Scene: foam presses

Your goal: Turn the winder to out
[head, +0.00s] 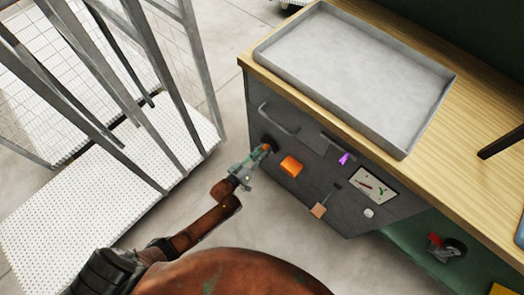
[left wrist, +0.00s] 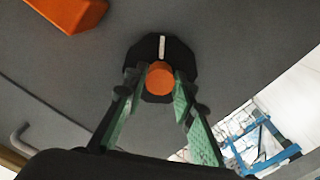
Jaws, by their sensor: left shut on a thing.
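The winder is a black knob (left wrist: 178,62) with an orange round centre and a white mark, set on the dark grey front of the cabinet (head: 325,220). In the left wrist view the white mark points to the top of the picture. My left gripper (head: 264,151) reaches the cabinet front from the left. Its green-padded fingers (left wrist: 156,90) stand on both sides of the orange centre and are shut on the knob. In the head view the gripper mostly hides the knob. My right gripper is in neither view.
An orange block-like part (head: 291,166) sits right of the winder. A bar handle (head: 278,119), a purple part (head: 344,159) and a white dial plate (head: 373,186) are also on the front. A grey tray (head: 405,148) lies on the wooden top. A metal-framed cage (head: 180,50) stands left.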

